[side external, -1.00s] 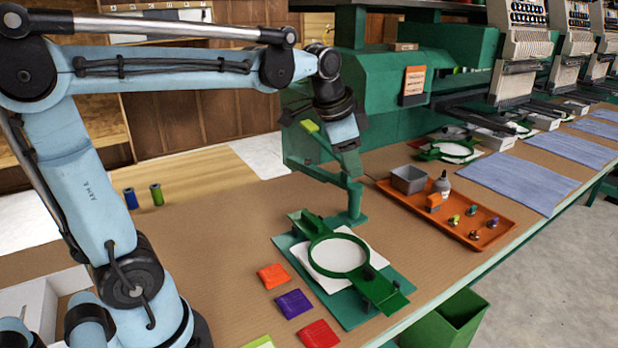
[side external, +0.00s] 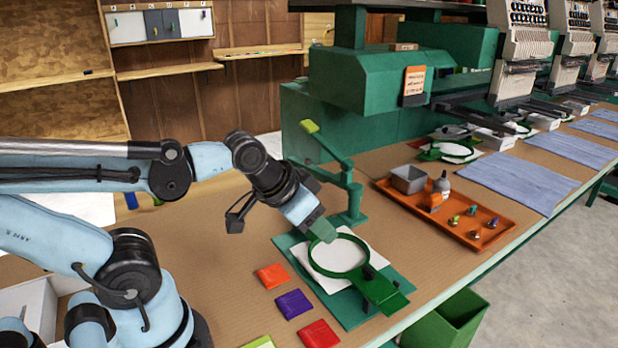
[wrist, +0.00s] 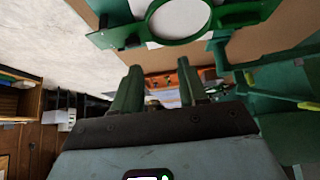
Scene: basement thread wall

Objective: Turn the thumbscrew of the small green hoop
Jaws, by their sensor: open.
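The green hoop (side external: 340,277) lies over white cloth (side external: 372,254) on a green fixture plate (side external: 352,312). A small dark knob (side external: 368,271) stands at the hoop's near right side, where a green bracket (side external: 382,292) joins it; it looks like the thumbscrew, but its details are too small to tell. My gripper (side external: 322,230) is over the hoop's far left rim, angled down, apart from the knob. In the wrist view my gripper (wrist: 157,80) has its two fingers spread with nothing between them. The hoop (wrist: 182,41) shows there at the top; contact cannot be told.
An orange tray (side external: 472,238) with a grey box, a bottle and small spools is right of the fixture. A green post with an arm (side external: 353,195) stands close behind the hoop. Orange, purple and red packets (side external: 293,304) lie left. A green bin (side external: 450,322) is below the table edge.

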